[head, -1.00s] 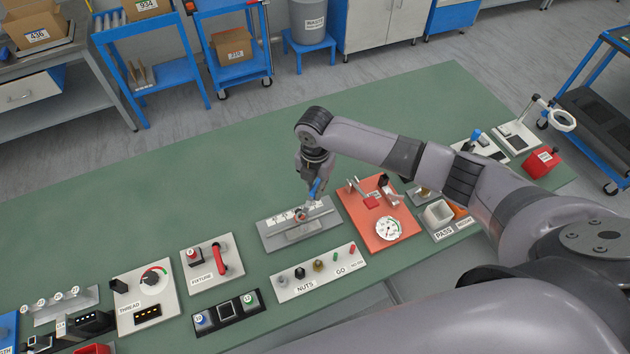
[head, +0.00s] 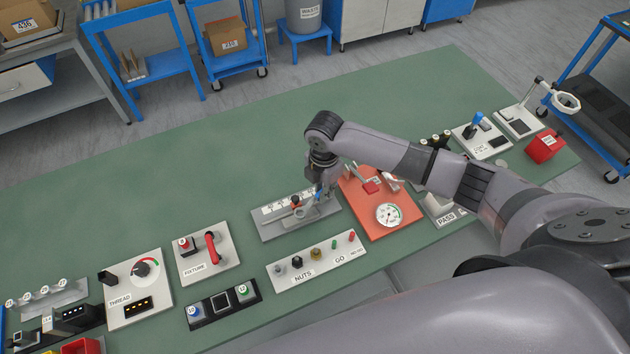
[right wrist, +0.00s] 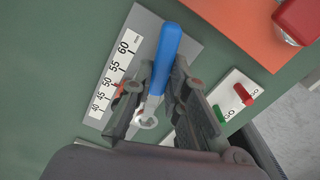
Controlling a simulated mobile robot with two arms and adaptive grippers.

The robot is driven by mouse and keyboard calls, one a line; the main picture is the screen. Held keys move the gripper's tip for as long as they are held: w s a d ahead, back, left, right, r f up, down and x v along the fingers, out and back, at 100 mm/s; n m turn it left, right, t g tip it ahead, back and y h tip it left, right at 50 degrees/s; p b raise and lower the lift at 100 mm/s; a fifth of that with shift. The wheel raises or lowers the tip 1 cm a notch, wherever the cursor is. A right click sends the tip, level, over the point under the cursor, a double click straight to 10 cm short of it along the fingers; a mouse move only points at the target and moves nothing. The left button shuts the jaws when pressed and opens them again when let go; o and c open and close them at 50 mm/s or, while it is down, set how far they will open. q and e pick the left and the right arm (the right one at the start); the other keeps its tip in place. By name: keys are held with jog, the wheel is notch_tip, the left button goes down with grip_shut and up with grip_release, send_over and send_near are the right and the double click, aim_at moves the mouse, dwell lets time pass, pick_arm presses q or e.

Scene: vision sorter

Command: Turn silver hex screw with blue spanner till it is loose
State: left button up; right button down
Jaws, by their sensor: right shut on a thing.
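My right gripper (head: 321,184) is over the right part of a grey plate with a white number scale (head: 268,228). In the right wrist view the gripper (right wrist: 158,92) is shut on the blue spanner (right wrist: 168,50). The spanner's blue handle sticks out past the fingers, and a silver ring-shaped part shows low between them. A bit of the spanner's blue also shows under the gripper in the head view (head: 319,192). I cannot make out the silver hex screw in either view; the gripper may hide it. My left gripper is not in view.
An orange board with a dial (head: 389,214) stands close on the right. A white NUTS/GO strip (head: 330,262) lies in front, and a FIXTURE plate (head: 207,262) with a red handle lies to the left. The green bench (head: 190,180) behind is clear.

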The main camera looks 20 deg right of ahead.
jog(key=shift+s+d+r+m+p, duration=0.1)
jog(key=shift+s+r+m+p, duration=0.25)
jog(key=shift+p, duration=0.25)
jog(key=shift+s+f+m+p, duration=0.1)
jog(key=shift+s+m+p, duration=0.4)
jog(key=shift+m+p, duration=0.6)
jog(key=s+m+p, duration=0.2)
jog(key=p, duration=0.1)
jog(key=shift+m+p, duration=0.25)
jog(key=shift+p, duration=0.05)
jog(key=shift+s+f+m+p, duration=0.15)
jog(key=shift+s+m+p, duration=0.35)
jog(key=shift+m, duration=0.3)
jog(key=shift+s+a+f+m, duration=0.2)
jog(key=shift+s+m, duration=0.1)
jog(key=shift+m, duration=0.2)
jog(key=shift+s+a+r+m, duration=0.15)
jog(key=shift+s+m, duration=0.3)
jog(key=shift+m, duration=0.35)
jog(key=shift+s, duration=0.1)
jog(key=shift+f+b, duration=0.45)
jog(key=shift+f, duration=0.45)
